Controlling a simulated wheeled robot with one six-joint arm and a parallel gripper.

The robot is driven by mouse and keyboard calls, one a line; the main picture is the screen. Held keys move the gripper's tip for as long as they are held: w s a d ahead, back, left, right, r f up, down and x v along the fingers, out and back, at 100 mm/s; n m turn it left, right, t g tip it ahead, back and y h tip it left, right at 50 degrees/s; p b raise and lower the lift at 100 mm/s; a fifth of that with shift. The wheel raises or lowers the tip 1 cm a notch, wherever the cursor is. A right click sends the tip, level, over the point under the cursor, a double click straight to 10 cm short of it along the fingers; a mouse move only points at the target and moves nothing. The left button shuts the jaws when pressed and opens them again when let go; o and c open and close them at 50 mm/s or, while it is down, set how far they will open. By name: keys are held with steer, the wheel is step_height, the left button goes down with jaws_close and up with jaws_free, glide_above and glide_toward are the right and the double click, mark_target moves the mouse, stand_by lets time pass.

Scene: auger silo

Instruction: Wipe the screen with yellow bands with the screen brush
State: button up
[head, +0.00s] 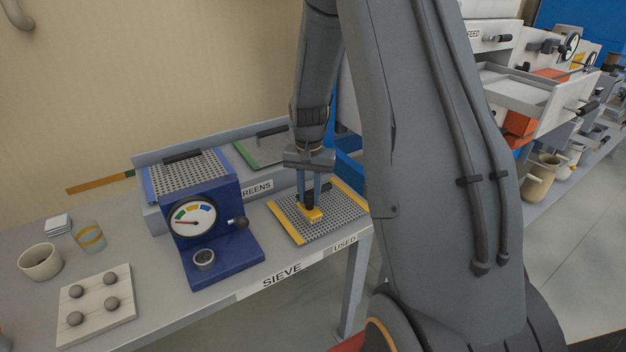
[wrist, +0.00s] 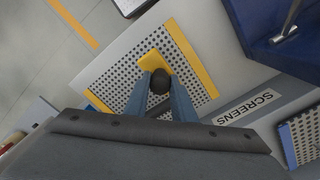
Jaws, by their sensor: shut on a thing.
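The screen with yellow bands (head: 340,222) lies flat on the right end of the sieve bench, by the USED label. It also shows in the wrist view (wrist: 191,72), with a yellow band along two opposite edges. The screen brush has a dark knob handle and a yellow head (head: 314,216); its head also shows in the wrist view (wrist: 152,61). My gripper (head: 309,196) is shut on the brush handle from above. The brush is over the middle of the screen and looks to be touching it; its underside is hidden.
A blue gauge device (head: 225,258) stands left of the screen. Behind it, a rack (head: 258,188) labelled SCREENS holds a blue-banded screen (head: 187,174) and a green-edged screen (head: 262,148). A cup (head: 40,262), a glass (head: 89,236) and a board with knobs (head: 95,305) stand at the left.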

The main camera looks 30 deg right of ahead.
steer(key=shift+r+p, duration=1.3)
steer(key=shift+r, duration=1.25)
steer(key=shift+w, duration=0.1)
